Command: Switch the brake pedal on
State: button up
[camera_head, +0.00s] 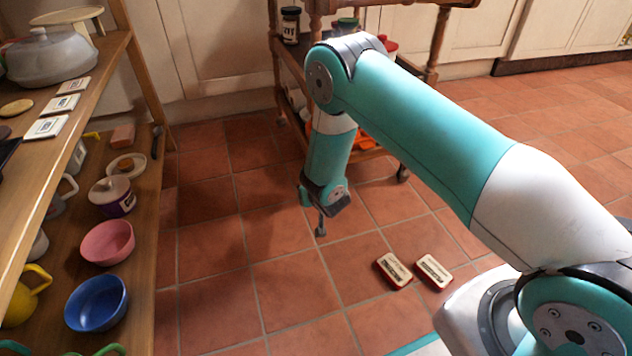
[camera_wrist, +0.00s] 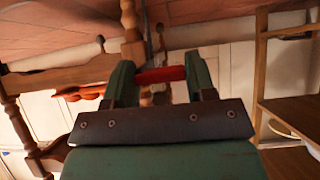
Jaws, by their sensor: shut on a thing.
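In the wrist view my gripper (camera_wrist: 161,70) has its two green fingers on either side of a red bar (camera_wrist: 162,75), which looks like the brake pedal. The bar lies crosswise between the fingers, and its ends are partly hidden by them. Wooden parts of the trolley lie just behind the bar. In the head view my arm reaches down to the front of the wooden trolley (camera_head: 437,45). My fingers and the pedal are mostly hidden there behind my wrist.
A wooden shelf unit (camera_head: 147,190) stands at left with a blue bowl (camera_head: 96,303), a pink bowl (camera_head: 107,243) and other crockery. Two small tins (camera_head: 394,270) (camera_head: 434,271) lie on the tile floor near my base. The floor between shelf and arm is clear.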

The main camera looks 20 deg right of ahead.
jog(key=shift+s+f, duration=0.1)
jog(key=shift+f, duration=0.55)
jog(key=o, duration=1.3)
jog(key=p+v, duration=0.7)
jog(key=v, duration=1)
jog(key=shift+r, duration=0.25)
